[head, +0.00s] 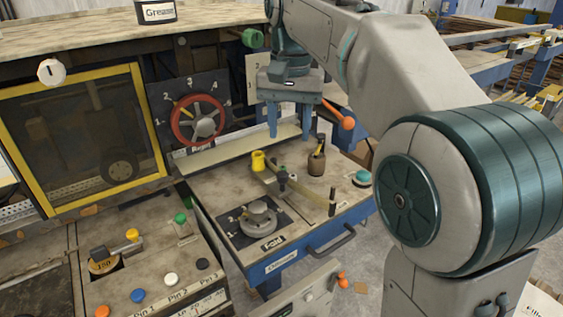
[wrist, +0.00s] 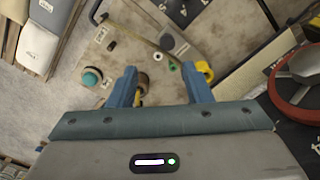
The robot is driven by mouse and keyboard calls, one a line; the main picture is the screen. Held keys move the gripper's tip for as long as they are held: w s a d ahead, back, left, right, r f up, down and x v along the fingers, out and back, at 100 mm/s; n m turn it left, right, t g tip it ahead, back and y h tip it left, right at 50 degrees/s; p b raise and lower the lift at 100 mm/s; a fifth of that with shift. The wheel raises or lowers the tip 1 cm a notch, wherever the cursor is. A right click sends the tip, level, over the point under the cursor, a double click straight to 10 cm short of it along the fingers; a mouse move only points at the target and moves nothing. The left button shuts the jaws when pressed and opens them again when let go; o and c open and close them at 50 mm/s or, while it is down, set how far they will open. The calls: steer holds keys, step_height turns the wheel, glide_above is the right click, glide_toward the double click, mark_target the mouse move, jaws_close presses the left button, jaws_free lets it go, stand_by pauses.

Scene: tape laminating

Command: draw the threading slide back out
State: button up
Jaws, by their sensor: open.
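My gripper (head: 290,128) hangs above the back of the worktop, its two blue fingers apart and nothing between them. In the wrist view the gripper (wrist: 160,78) is also open. No part carries a readable threading-slide label. A metal bar (head: 308,193) runs across the worktop below the gripper, with a dark post with a green top (head: 283,178) beside it and a yellow knob (head: 258,161) at its back end. In the wrist view the yellow knob (wrist: 205,71) is just beyond the right fingertip. I cannot tell whether the bar is the slide.
A red handwheel (head: 198,120) stands left of the gripper, and an orange-ended lever (head: 339,115) is close on its right. A brown pot (head: 316,162), a teal button (head: 362,178) and a round grey dial (head: 258,217) are on the worktop. A yellow-framed guard (head: 160,150) is at left.

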mark_target(282, 173)
steer(key=f, duration=0.3)
steer(key=a+f, duration=0.1)
steer(key=f, duration=0.3)
steer(key=f+b, duration=0.1)
steer(key=f, duration=0.2)
steer(key=shift+w+a+f, duration=0.15)
steer(key=shift+w+f, duration=0.15)
steer(key=shift+f, duration=0.1)
jaws_close()
